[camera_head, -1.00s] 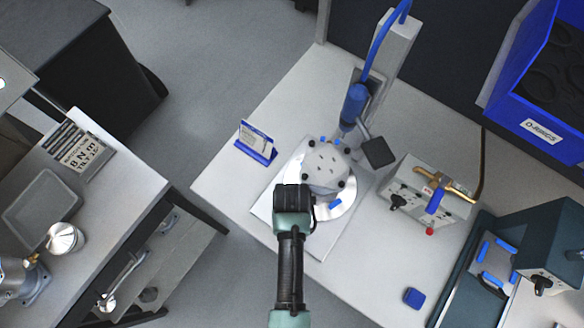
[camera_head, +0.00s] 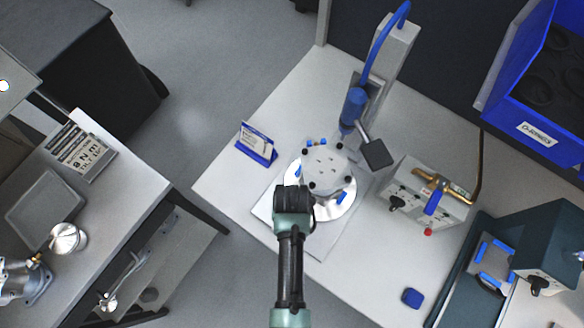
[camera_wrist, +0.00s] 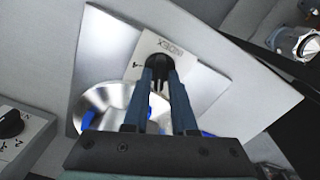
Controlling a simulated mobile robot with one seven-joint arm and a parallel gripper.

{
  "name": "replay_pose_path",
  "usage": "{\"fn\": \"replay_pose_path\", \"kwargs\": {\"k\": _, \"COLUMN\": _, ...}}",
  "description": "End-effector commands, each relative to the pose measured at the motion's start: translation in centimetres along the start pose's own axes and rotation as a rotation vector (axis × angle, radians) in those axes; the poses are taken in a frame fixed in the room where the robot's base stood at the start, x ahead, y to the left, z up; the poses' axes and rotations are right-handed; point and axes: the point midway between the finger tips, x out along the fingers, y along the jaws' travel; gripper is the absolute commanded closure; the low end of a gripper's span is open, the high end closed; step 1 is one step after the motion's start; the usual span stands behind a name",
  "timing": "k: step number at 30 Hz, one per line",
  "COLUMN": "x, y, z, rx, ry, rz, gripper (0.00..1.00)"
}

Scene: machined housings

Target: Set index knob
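The index knob (camera_wrist: 159,62) is black and sits on a pale plate marked INDEX (camera_wrist: 182,78) in the wrist view. My gripper (camera_wrist: 160,78) has its two fingertips against opposite sides of the knob and looks shut on it. The fingers cover part of the knob, and its pointer position is hard to read. In the head view my arm's dark end covers the knob and the fingers. A grey housing (camera_head: 325,165) with blue clamps stands on a shiny round table (camera_head: 345,207) just beyond my arm. That disc's edge also shows left of the fingers in the wrist view (camera_wrist: 92,104).
A blue-based sign (camera_head: 262,152) stands left of the disc. A blue tool on a post (camera_head: 354,108) stands behind it. A control box (camera_head: 410,190) with a black knob and brass valve stands right. A blue block (camera_head: 412,298) lies near the front on clear bench.

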Motion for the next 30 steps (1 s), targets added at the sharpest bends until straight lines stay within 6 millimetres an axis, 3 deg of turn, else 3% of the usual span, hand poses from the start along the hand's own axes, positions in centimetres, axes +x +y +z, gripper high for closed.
{"fn": "replay_pose_path", "kwargs": {"k": 1, "x": 0.0, "y": 0.0, "z": 0.0, "rx": 0.000, "ry": 0.000, "rz": 0.000, "gripper": 0.64}}
{"fn": "replay_pose_path", "kwargs": {"k": 3, "x": 0.0, "y": 0.0, "z": 0.0, "rx": 0.000, "ry": -0.001, "rz": 0.000, "gripper": 0.54}}
{"fn": "replay_pose_path", "kwargs": {"k": 16, "x": -0.8, "y": 0.0, "z": 0.1, "rx": 0.000, "ry": -0.002, "rz": 0.001, "gripper": 0.54}}
{"fn": "replay_pose_path", "kwargs": {"k": 20, "x": -2.7, "y": 0.0, "z": 0.1, "rx": 0.000, "ry": 0.000, "rz": 0.001, "gripper": 0.54}}
{"fn": "replay_pose_path", "kwargs": {"k": 30, "x": -9.5, "y": 0.0, "z": -0.1, "rx": 0.000, "ry": 0.002, "rz": 0.000, "gripper": 0.54}}
